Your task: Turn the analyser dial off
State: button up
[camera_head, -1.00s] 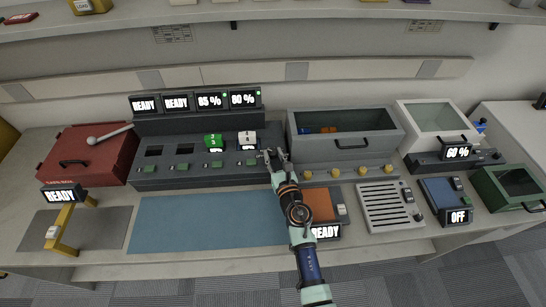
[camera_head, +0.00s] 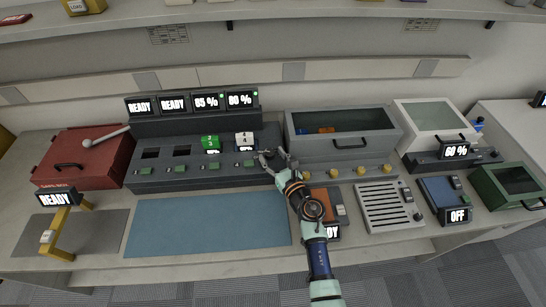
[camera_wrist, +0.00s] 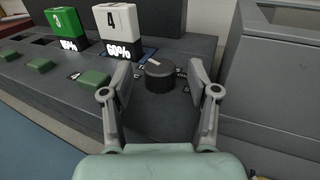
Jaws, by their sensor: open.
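The analyser dial (camera_wrist: 160,76) is a dark round knob with a pale pointer mark on top, at the right end of the dark grey analyser unit (camera_head: 190,179). My gripper (camera_wrist: 160,84) is open, with one finger left and one right of the dial in the wrist view. I see a gap on each side and no clear contact.
A white block marked 4 (camera_wrist: 116,25) and a green block marked 3 (camera_wrist: 65,26) stand in slots left of the dial. Green buttons (camera_wrist: 93,79) line the front. A grey bin (camera_wrist: 278,60) stands close on the right. The blue mat (camera_head: 205,225) in front is bare.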

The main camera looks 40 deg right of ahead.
jog(key=v, duration=0.7)
jog(key=shift+s+a, duration=0.1)
jog(key=shift+s, duration=0.15)
